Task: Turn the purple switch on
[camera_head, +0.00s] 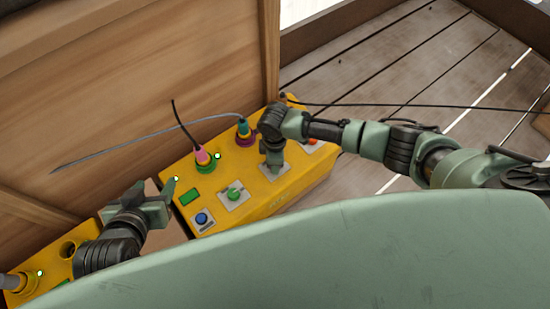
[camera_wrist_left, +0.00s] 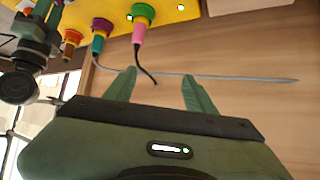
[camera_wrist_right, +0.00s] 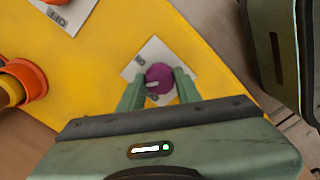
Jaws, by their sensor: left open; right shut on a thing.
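The purple switch (camera_wrist_right: 160,73) is a round knob on a white plate on the yellow box. My right gripper (camera_wrist_right: 158,82) is shut on this knob, with one finger on each side. In the head view the right gripper (camera_head: 273,166) points down onto the box and hides the purple switch. A pale mark shows on the knob, but I cannot tell its on or off setting for sure. My left gripper (camera_head: 160,190) is open and empty, left of the box. Its fingers also show empty in the left wrist view (camera_wrist_left: 158,85).
An orange control (camera_head: 312,142) sits right of my right gripper. Another yellow box (camera_head: 85,232) stands at lower left. A wooden wall (camera_head: 130,80) rises behind.

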